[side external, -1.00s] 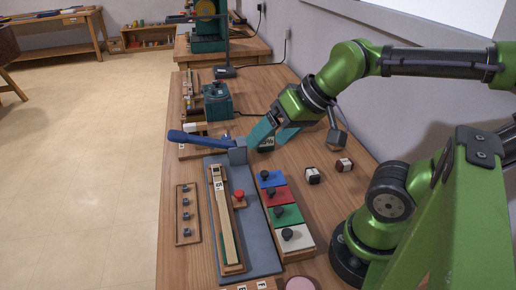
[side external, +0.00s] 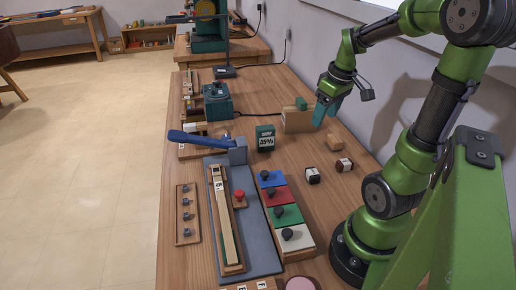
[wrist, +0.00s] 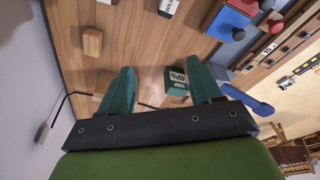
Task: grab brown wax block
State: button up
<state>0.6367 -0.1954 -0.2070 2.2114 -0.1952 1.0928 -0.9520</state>
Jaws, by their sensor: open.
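A small plain tan-brown block (side external: 334,142) lies on the bench near the wall; it also shows at upper left in the wrist view (wrist: 92,41). Two small banded blocks are nearer the arm base: a dark brown one with a white band (side external: 344,165) and a black-and-white one (side external: 312,175). I cannot tell for sure which is the wax block. My gripper (side external: 320,122) points down above the bench, beyond the plain block and apart from it. In the wrist view its teal fingers (wrist: 162,70) are spread with nothing held between them.
A green labelled box (side external: 265,139) stands left of the gripper. A tan upright piece with a green top (side external: 297,120) is close beside the fingers. A blue-handled press (side external: 237,152) and colored knobbed blocks (side external: 280,195) lie nearer. The wall is at right.

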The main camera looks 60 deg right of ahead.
jog(key=s+d+f+n+g, duration=0.2)
jog(key=s+d+n, duration=0.5)
jog(key=d+n, duration=0.1)
jog(key=n, duration=0.4)
send_over(346, 161)
jog(key=shift+y, duration=0.4)
jog(key=f, duration=1)
jog(key=shift+s+f, duration=0.25)
jog(key=shift+s, duration=0.05)
jog(key=shift+w+a+f, duration=0.1)
jog(key=shift+w+f, duration=0.05)
jog(key=shift+f, duration=1.2)
jog(key=shift+w+a+f, duration=0.1)
jog(key=shift+w+f, duration=0.05)
jog(key=shift+f, duration=1.2)
jog(key=shift+c, duration=0.3)
jog(key=c, duration=1.1)
